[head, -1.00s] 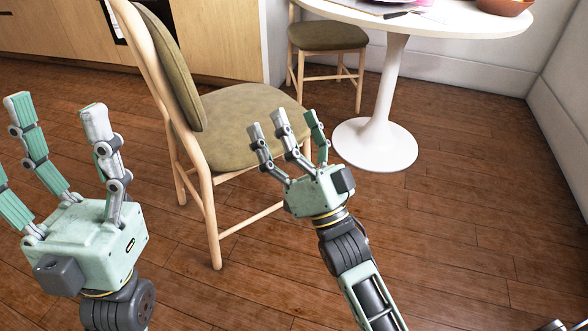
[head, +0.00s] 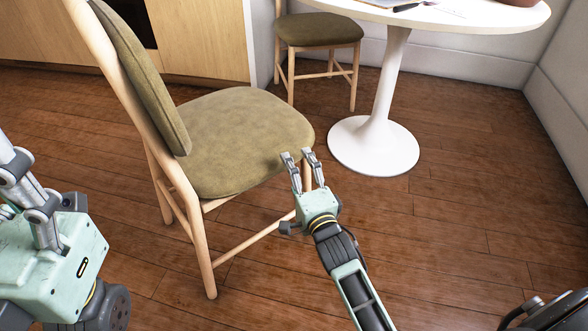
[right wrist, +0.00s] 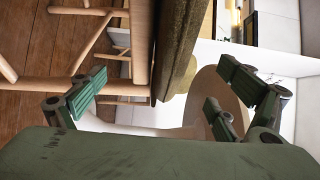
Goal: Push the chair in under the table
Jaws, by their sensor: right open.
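The wooden chair (head: 240,130) has an olive seat and backrest and stands upright in the head view's left middle, its back to the left. The round white table (head: 440,14) stands beyond it to the right, on a white pedestal (head: 375,145). The seat's right edge appears close to the pedestal base. My right gripper (head: 300,156) is open and empty at the seat's front right edge; contact cannot be told. In the right wrist view the chair's olive padding (right wrist: 179,45) lies close ahead of the fingers. My left gripper (head: 20,190) is cut off at the left edge, its fingertips partly hidden.
A second olive chair (head: 318,30) stands behind the table by the wall. Wooden cabinets (head: 200,40) line the back left. A dark bowl lies at the table's top edge, partly cut off. The wood floor (head: 450,240) at the right is mostly clear.

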